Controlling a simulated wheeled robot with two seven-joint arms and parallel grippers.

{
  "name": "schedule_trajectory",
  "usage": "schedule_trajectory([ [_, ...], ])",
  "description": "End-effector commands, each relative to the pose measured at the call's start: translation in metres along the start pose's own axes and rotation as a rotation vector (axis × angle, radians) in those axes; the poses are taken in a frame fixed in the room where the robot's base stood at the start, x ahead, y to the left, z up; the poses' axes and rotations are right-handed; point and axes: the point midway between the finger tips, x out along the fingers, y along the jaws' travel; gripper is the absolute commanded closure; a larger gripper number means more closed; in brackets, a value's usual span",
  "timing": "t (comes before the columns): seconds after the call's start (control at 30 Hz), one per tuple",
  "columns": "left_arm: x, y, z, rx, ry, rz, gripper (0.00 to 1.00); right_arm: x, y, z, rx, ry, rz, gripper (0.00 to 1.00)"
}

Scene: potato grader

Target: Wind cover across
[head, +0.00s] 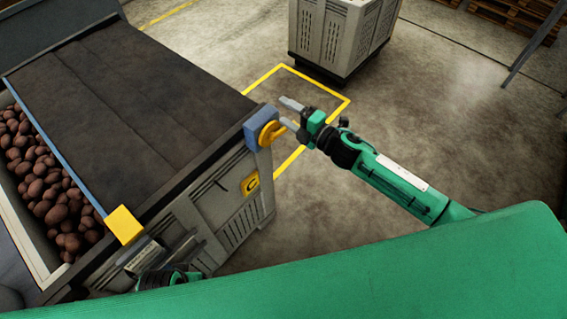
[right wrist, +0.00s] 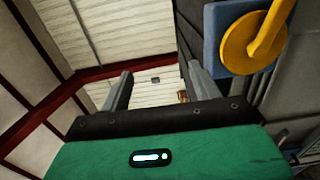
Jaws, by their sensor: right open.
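The dark cover (head: 125,95) lies spread over much of the bin, with a blue bar along its left edge and a yellow block (head: 123,225) at the bar's near end. A yellow crank (head: 270,133) sits on a blue housing (head: 252,126) at the bin's right corner. My right gripper (head: 289,113) is open and empty just right of the crank. In the right wrist view the crank (right wrist: 252,42) is up and right of the fingers, not between them. Part of my left gripper (head: 165,277) appears low down, mostly hidden; its jaws are unclear.
Potatoes (head: 45,185) lie uncovered left of the blue bar. A yellow panel marked C (head: 250,184) is on the grey bin side below the crank. A grey crate (head: 335,35) stands at the back. The concrete floor on the right is clear.

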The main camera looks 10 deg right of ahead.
Motion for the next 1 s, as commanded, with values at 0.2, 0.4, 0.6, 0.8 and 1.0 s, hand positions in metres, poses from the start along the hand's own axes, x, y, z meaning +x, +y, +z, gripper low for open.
schedule_trajectory([
  [0.2,0.001,0.000,0.000,0.000,0.000,0.000,0.23,-0.024,-0.002,0.000,0.001,0.000,-0.002,0.36],
  [0.4,0.003,0.000,0.001,0.000,0.000,0.000,0.23,-0.048,-0.002,0.000,0.001,-0.001,-0.002,0.36],
  [0.6,0.005,0.000,0.001,0.000,0.000,0.000,0.23,-0.072,-0.002,-0.001,0.001,0.000,-0.002,0.36],
  [0.8,0.007,0.000,0.002,0.000,0.000,0.000,0.23,-0.088,-0.001,0.000,0.000,0.000,-0.001,0.36],
  [1.0,0.009,0.000,0.002,0.000,0.000,0.000,0.23,-0.100,-0.002,0.000,0.001,0.000,-0.002,0.36],
])
